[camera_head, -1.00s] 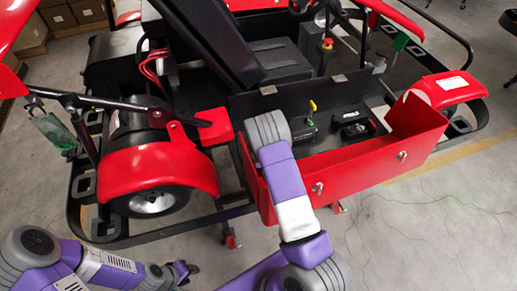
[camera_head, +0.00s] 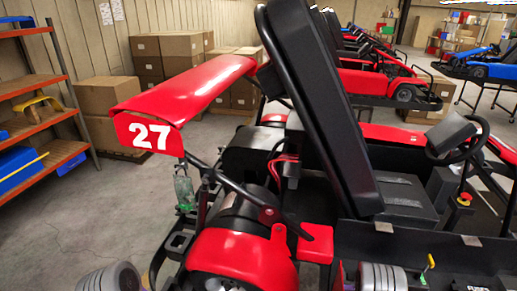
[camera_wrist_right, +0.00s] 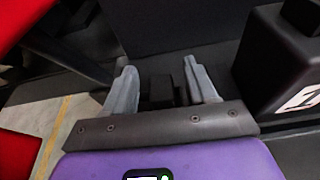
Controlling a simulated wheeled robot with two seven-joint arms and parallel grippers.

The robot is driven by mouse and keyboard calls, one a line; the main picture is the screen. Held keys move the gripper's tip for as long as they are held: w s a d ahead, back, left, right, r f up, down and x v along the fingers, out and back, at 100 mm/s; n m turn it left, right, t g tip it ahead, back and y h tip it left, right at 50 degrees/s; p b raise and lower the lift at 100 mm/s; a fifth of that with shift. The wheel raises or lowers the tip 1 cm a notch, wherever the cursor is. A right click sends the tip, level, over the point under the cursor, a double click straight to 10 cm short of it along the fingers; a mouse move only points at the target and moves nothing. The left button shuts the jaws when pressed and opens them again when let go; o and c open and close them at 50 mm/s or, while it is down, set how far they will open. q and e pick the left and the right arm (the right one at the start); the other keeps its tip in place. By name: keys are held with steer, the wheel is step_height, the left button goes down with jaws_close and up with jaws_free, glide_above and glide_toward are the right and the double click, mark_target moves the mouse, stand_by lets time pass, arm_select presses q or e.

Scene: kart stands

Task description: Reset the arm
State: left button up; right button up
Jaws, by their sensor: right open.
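My right gripper (camera_wrist_right: 164,82) is open in the right wrist view, with its two grey fingers apart. A small dark block shape shows between and beyond the fingers; I cannot tell whether it lies between them. In the head view only grey joints of my right arm show at the bottom edge, in front of the red kart (camera_head: 245,246). A grey joint of my left arm shows at the bottom left of the head view. My left gripper is out of view.
A black box with a white mark (camera_wrist_right: 284,68) stands right of the right gripper. The kart's red wing (camera_head: 185,95) and black seat (camera_head: 318,110) rise in front. An orange shelf (camera_head: 38,118) is at left, with cardboard boxes (camera_head: 165,62) behind. Floor at left is clear.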

steer(key=shift+s+r, duration=0.1)
steer(key=shift+r, duration=1.85)
steer(key=shift+f, duration=0.1)
